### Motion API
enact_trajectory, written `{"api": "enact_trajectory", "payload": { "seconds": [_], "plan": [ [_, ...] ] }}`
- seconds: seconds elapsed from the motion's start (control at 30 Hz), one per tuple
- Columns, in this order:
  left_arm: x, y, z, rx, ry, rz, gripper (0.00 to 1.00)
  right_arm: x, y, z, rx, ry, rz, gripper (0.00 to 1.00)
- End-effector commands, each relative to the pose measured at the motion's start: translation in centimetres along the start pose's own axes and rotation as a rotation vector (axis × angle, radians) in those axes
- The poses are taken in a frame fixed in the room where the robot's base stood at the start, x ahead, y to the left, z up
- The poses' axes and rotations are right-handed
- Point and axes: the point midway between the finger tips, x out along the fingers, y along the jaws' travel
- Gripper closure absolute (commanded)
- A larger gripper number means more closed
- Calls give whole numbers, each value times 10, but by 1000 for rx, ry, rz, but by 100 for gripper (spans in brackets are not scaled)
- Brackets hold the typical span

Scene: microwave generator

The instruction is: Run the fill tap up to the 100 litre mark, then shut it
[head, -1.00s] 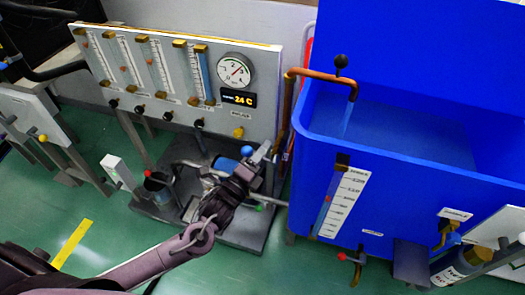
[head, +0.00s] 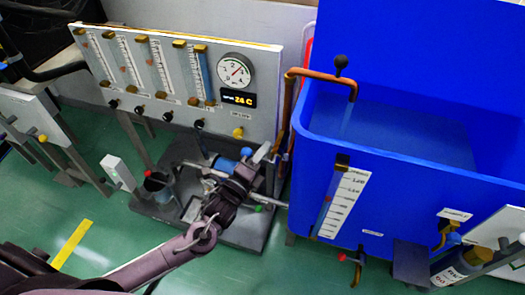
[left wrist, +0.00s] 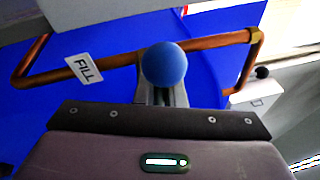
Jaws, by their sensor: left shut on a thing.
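The blue tank (head: 420,190) stands at the right in the head view, with water in it. A copper fill pipe (head: 318,75) bends over its rim, and a pale blue stream (head: 346,118) shows below the spout. A sight gauge with a white scale (head: 343,203) is on the tank's front; its figures are too small to read surely. My left gripper (head: 262,156) is at the lower pipe, shut on the fill tap. In the left wrist view the tap's blue ball knob (left wrist: 165,66) stands at the fingers (left wrist: 165,97), beside the FILL label (left wrist: 84,69).
A white panel (head: 180,75) with several flow tubes, a round dial (head: 234,70) and a display (head: 239,99) stands behind my left arm. A drain tap with a red handle (head: 343,257) is below the tank.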

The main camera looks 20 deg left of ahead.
Motion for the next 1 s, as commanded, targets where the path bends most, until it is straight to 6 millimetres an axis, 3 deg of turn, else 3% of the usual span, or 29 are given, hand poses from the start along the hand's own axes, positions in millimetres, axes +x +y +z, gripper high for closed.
{"api": "enact_trajectory", "payload": {
  "seconds": [0.2,0.53,0.57,0.7,1.0],
  "plan": [
    [-2,8,-1,-191,-40,-40,100,-1,0,-3,1,0,0,68],
    [-2,10,-1,-216,-44,-44,100,-3,0,-7,1,6,0,68],
    [-2,10,-1,-216,-44,-43,86,-2,0,-6,1,6,0,68],
    [-2,9,-1,-215,-44,-44,68,-2,0,-4,1,2,0,68],
    [-4,9,-1,-213,-43,-45,68,-1,0,-3,2,1,0,68]
  ]
}}
